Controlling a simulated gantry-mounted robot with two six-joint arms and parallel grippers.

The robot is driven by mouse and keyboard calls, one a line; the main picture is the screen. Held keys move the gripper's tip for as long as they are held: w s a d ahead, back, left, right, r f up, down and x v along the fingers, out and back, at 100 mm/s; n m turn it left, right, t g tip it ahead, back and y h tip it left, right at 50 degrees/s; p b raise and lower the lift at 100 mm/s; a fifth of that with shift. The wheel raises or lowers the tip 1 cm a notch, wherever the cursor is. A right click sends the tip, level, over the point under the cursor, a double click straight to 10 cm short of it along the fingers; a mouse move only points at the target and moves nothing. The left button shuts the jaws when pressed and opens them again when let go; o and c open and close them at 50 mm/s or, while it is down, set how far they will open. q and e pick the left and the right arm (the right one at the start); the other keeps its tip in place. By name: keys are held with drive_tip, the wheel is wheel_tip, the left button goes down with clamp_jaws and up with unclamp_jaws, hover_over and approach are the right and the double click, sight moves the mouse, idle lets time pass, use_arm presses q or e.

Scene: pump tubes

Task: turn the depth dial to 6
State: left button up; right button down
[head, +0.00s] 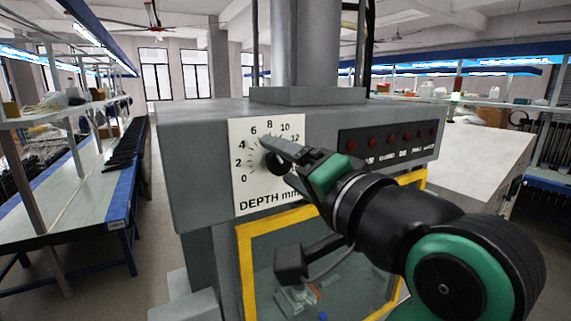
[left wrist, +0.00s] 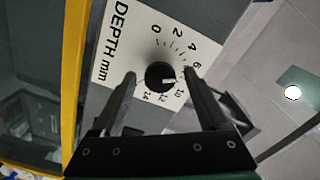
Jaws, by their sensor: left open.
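The depth dial is a round black knob (left wrist: 159,75) on a white plate (left wrist: 120,62) marked "DEPTH mm", with numbers from 0 up to 14. In the left wrist view its white mark points roughly between 8 and 10; the exact reading is unclear. In the head view the dial (head: 274,164) is partly hidden by my left gripper (head: 275,152). That gripper is open, with one finger on each side of the knob; it also shows in the left wrist view (left wrist: 160,77). I cannot tell whether the fingers touch the knob. My right gripper is not in view.
The plate is on a grey machine head (head: 200,150). A black panel (head: 390,140) with several red buttons is to its right. Below is a yellow-framed window (head: 243,260). A workbench (head: 60,205) stands at the left.

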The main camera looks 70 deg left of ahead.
use_arm(q)
drive_tip(key=w+d+p, duration=0.1)
drive_tip(key=w+d, duration=0.1)
drive_tip(key=d, duration=0.9)
drive_tip(key=shift+w+d, duration=0.15)
drive_tip(key=shift+d, duration=0.05)
